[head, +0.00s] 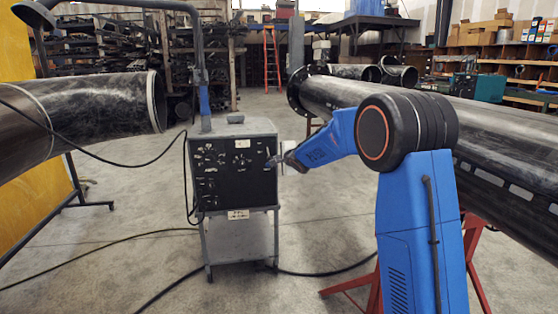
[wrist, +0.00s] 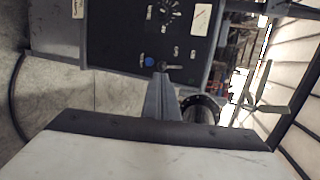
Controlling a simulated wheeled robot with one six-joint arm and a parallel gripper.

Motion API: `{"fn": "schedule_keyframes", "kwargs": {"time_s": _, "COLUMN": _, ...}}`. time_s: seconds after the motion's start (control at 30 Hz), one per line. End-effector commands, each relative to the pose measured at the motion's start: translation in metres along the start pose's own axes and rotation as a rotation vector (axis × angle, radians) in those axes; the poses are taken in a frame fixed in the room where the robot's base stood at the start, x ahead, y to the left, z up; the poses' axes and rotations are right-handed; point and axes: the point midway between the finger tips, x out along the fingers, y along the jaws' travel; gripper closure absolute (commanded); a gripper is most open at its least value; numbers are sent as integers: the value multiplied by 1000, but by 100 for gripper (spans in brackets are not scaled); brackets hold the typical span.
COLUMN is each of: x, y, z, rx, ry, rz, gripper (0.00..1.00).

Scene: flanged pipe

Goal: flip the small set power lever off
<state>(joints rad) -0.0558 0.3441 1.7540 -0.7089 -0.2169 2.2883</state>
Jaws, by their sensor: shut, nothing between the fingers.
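The power set (head: 235,170) is a grey box with a black front panel on a metal stand, left of centre in the head view. Its panel (wrist: 125,45) fills the upper left of the wrist view, turned sideways. A small lever (wrist: 173,67) with a pale handle shows on the panel, beside a blue round knob (wrist: 149,61). My gripper (head: 276,162) is at the panel's right edge in the head view. In the wrist view, my gripper (wrist: 161,78) is shut and empty, its tips close to the lever's base. I cannot tell whether they touch it.
A large dark pipe (head: 90,108) is at the left, and a flanged pipe (head: 335,98) on red stands is at the right. Cables (head: 165,290) run over the concrete floor. A red ladder (head: 271,58) and shelves stand behind. Floor around the stand is mostly free.

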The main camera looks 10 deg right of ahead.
Motion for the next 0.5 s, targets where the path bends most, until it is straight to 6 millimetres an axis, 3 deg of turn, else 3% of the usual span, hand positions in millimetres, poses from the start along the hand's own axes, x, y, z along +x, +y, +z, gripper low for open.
{"fn": "schedule_keyframes", "kwargs": {"time_s": 0.5, "x": -75, "y": 13, "z": 0, "rx": 0, "ry": -1, "rz": 0, "gripper": 100}}
